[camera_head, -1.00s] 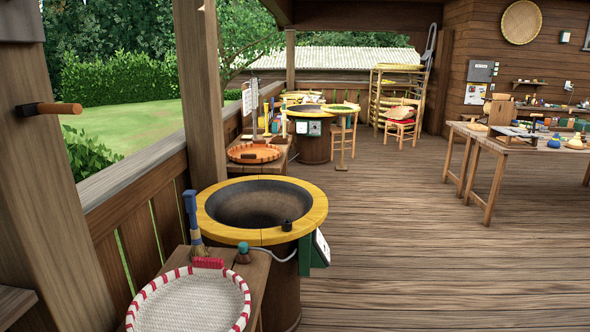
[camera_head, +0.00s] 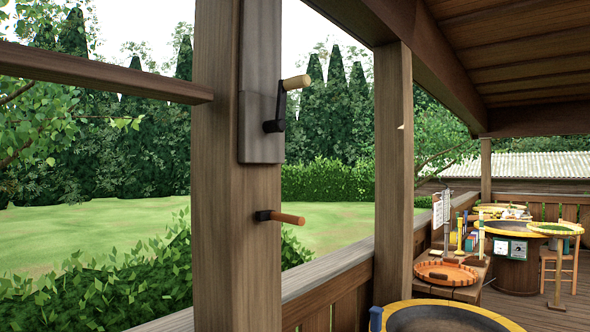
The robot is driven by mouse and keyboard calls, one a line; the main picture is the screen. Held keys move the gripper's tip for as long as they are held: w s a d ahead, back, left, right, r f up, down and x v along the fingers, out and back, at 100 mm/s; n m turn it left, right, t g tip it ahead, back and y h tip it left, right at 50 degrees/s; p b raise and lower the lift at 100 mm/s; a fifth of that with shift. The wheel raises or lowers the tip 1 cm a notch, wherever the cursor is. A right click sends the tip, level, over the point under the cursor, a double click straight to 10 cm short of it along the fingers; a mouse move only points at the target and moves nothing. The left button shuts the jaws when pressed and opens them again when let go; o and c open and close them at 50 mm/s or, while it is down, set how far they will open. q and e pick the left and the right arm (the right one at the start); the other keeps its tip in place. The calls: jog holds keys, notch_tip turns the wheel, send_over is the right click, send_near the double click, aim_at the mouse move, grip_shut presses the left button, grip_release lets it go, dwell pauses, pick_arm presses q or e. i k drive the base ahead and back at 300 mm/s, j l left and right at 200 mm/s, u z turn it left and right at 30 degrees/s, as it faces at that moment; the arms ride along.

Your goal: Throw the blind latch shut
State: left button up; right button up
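A thick wooden post (camera_head: 213,210) stands left of centre. A dark grey plate (camera_head: 262,90) is fixed on its upper part. A black crank (camera_head: 276,118) with a pale wooden grip (camera_head: 297,82) sticks out from the plate, its arm pointing up. Below it, a short lever (camera_head: 282,217) with an orange-brown wooden grip and a dark base sticks out to the right, nearly level. I cannot tell for certain which of the two is the blind latch. Neither of my grippers shows in the view.
A wooden railing (camera_head: 330,275) runs from the post to a second post (camera_head: 393,150). A horizontal beam (camera_head: 105,72) meets the post at the left. A yellow-rimmed pan (camera_head: 445,310) stands low in front, with an orange tray (camera_head: 446,272) behind it.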

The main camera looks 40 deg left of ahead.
aim_at(261, 216)
jog(key=u, duration=3.1)
jog(key=k+l, duration=0.25)
jog(key=k+l+z, duration=0.1)
jog(key=k+l, duration=0.15)
jog(key=l, duration=0.25)
jog(key=k+l, duration=0.2)
jog(key=l, duration=0.2)
jog(key=k+l, duration=0.25)
jog(key=l+z, duration=0.15)
jog(key=l, duration=1.55)
jog(key=k, duration=0.05)
